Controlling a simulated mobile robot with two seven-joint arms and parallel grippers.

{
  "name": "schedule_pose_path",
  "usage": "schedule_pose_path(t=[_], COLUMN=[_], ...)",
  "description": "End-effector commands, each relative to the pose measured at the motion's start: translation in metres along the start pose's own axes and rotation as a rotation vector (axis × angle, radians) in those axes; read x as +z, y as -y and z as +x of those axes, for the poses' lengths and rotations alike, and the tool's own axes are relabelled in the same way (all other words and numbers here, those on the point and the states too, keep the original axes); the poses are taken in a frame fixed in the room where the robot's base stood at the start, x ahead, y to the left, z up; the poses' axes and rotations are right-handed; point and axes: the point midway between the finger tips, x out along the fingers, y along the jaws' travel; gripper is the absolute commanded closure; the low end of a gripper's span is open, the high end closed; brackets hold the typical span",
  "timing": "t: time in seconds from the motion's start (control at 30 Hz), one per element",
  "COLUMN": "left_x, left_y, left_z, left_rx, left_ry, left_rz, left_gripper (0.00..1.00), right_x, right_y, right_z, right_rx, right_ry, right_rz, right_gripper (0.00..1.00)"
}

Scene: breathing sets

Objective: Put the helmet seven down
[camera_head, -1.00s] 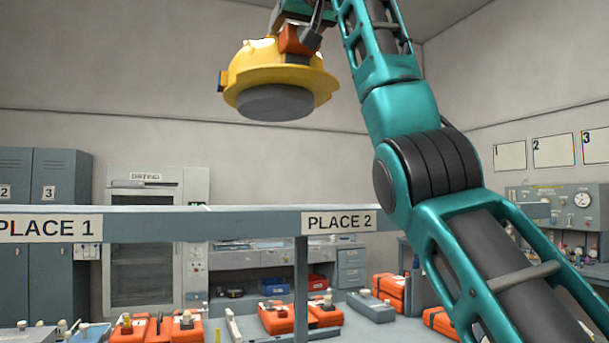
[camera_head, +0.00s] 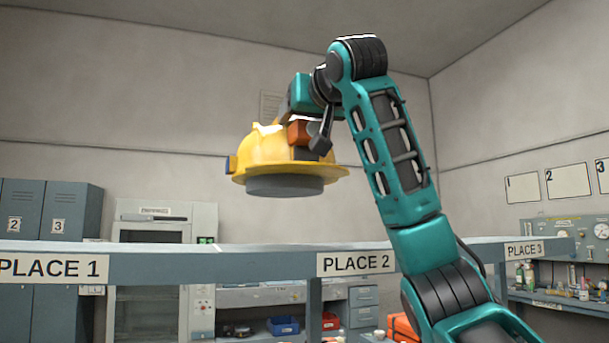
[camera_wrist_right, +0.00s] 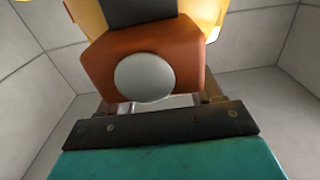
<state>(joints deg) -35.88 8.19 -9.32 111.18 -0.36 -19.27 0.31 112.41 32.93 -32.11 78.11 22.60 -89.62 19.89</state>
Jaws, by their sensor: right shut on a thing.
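A yellow helmet (camera_head: 275,155) with a dark grey round underside hangs in the air in the head view, above the long shelf (camera_head: 215,264). No number shows on it. My right gripper (camera_head: 306,135) is shut on the orange block at the helmet's side. In the right wrist view the orange block (camera_wrist_right: 190,50) with a pale round disc fills the middle, between the fingers (camera_wrist_right: 160,98). The helmet is upright and clear of the shelf. My left gripper is not in view.
The shelf bears labels PLACE 1 (camera_head: 52,267), PLACE 2 (camera_head: 356,262) and PLACE 3 (camera_head: 525,250); its visible edge looks bare. Lockers (camera_head: 50,208), a drying cabinet (camera_head: 165,215) and a gauge panel (camera_head: 565,228) stand behind.

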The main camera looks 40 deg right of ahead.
Motion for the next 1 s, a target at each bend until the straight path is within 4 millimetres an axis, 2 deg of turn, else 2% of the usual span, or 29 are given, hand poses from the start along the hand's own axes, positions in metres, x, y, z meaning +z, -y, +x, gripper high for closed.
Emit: schedule_pose_path(t=[0.1, 0.3, 0.47, 0.7, 1.0], left_x=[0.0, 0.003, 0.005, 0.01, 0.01], left_y=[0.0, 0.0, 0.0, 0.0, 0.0], left_z=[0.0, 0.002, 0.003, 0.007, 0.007], left_rx=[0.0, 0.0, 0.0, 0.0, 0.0], left_ry=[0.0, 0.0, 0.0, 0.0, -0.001], left_rz=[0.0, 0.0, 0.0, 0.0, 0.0], left_gripper=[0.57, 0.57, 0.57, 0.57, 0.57], right_x=[0.024, 0.058, 0.068, 0.1, 0.103], right_y=[-0.001, -0.001, -0.001, -0.001, 0.0], right_z=[0.0, -0.001, -0.001, -0.001, -0.001], right_rx=[0.003, 0.002, 0.001, 0.001, 0.0], right_ry=[-0.002, -0.003, -0.005, -0.004, -0.005], right_rz=[-0.003, -0.001, 0.001, 0.0, 0.002], right_gripper=[1.0, 1.0, 1.0, 1.0, 1.0])
